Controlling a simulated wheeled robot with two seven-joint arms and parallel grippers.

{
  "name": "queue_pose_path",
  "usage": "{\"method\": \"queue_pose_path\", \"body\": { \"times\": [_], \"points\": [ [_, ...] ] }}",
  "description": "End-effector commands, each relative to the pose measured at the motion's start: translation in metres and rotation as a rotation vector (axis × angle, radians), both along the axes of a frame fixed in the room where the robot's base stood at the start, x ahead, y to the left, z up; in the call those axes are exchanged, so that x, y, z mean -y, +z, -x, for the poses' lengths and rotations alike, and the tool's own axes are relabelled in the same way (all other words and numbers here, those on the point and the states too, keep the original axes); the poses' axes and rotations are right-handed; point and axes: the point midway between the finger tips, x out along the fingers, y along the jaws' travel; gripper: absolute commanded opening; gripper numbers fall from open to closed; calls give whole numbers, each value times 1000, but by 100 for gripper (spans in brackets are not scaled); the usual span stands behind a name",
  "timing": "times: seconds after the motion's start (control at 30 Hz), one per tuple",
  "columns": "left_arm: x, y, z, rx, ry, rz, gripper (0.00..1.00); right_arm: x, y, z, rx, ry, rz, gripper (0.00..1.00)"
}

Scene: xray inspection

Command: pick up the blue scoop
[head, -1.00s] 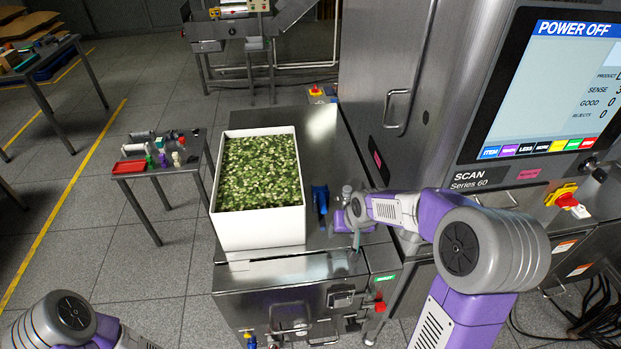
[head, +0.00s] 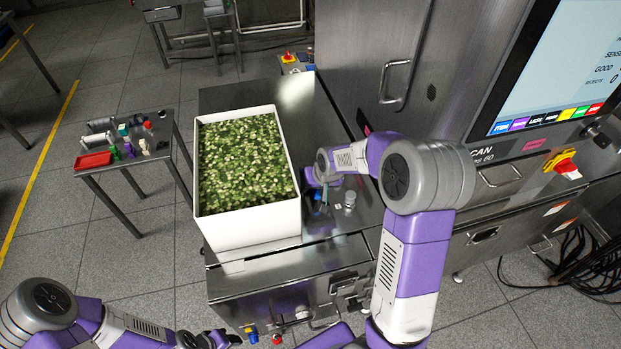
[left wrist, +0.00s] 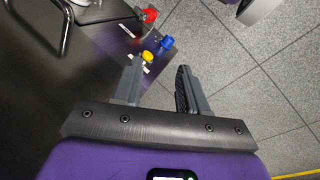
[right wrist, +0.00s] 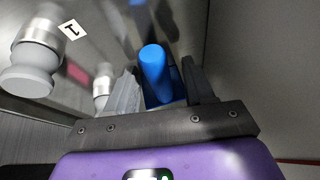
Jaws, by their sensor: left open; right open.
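The blue scoop (head: 317,196) lies on the steel counter just right of the white bin, mostly hidden by my right gripper in the head view. In the right wrist view its rounded blue handle (right wrist: 154,68) stands between the two open fingers of my right gripper (right wrist: 160,82), with space on the right side; contact on the left cannot be told. The right gripper (head: 316,186) also shows in the head view. My left gripper (left wrist: 160,70) is open and empty, low in front of the counter, beside the coloured knobs; it shows at the bottom of the head view (head: 215,340).
The white bin (head: 250,230) full of green pieces stands close left of the right gripper. A small metal piece (head: 349,199) stands on the counter to its right. The steel machine (head: 440,70) rises behind. A side table (head: 130,163) with small items is at left.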

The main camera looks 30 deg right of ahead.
Motion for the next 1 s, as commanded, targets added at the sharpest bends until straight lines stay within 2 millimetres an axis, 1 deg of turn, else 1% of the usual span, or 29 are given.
{"method": "queue_pose_path", "body": {
  "times": [0.23,0.5,0.57,0.6,0.87,0.93,1.0],
  "points": [
    [0,0,0,0,0,0,43,0,-2,-1,1,0,0,53],
    [0,0,0,0,0,0,43,0,-1,-1,1,0,-1,12],
    [0,0,0,0,0,0,43,0,-1,-1,0,0,-1,2],
    [0,0,0,0,0,0,43,0,-1,-1,1,0,-1,0],
    [0,0,0,0,0,0,43,0,-1,-1,1,0,-1,0],
    [0,1,0,0,0,0,43,0,1,-1,2,0,0,0],
    [0,2,0,0,0,0,43,-1,8,-2,4,1,0,0]
  ]
}}
